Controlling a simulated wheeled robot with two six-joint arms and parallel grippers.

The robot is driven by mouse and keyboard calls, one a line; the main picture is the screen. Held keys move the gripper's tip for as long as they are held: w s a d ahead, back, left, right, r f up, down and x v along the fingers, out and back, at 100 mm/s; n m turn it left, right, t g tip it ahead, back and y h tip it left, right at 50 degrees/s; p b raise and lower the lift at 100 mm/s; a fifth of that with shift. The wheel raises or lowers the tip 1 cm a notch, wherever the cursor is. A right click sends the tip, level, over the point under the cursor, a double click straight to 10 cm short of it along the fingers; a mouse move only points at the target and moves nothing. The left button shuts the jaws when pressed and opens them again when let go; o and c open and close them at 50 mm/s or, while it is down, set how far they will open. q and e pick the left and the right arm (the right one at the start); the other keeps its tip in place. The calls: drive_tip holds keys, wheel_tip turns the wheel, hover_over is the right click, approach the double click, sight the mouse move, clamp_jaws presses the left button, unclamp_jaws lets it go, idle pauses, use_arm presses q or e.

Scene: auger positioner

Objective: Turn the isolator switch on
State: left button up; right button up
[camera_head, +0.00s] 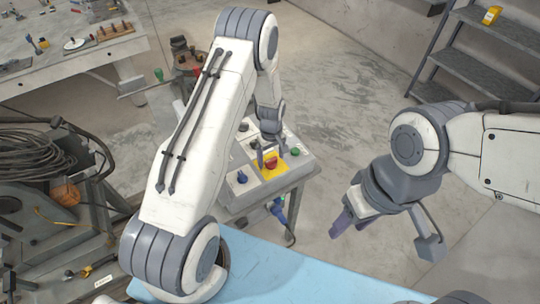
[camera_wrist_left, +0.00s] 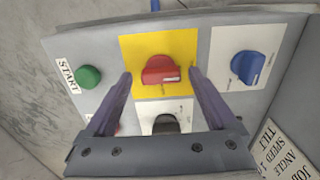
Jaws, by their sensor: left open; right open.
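The isolator switch is a red rotary knob (camera_wrist_left: 161,70) on a yellow plate (camera_wrist_left: 136,48) in the left wrist view. In the head view the red knob (camera_head: 271,162) also shows on the sloped grey control box (camera_head: 232,196). My left gripper (camera_wrist_left: 160,74) is open, with one finger to each side of the red knob; I cannot tell whether either finger touches it. In the head view the left gripper (camera_head: 271,146) hangs over the box, partly hiding it. My right gripper (camera_head: 350,226) is open and empty, right of the box, above the floor.
Near the red knob are a green START button (camera_wrist_left: 88,77), a blue knob (camera_wrist_left: 247,66) and a dark knob (camera_wrist_left: 165,124) partly behind the gripper. A light blue surface (camera_head: 290,280) lies in front. Cables and machinery (camera_head: 40,160) stand left, metal steps (camera_head: 480,60) back right.

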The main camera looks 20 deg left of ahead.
use_arm(q)
drive_tip(key=shift+f, duration=0.1)
drive_tip(key=c, duration=1.4)
drive_tip(key=shift+o, duration=0.2)
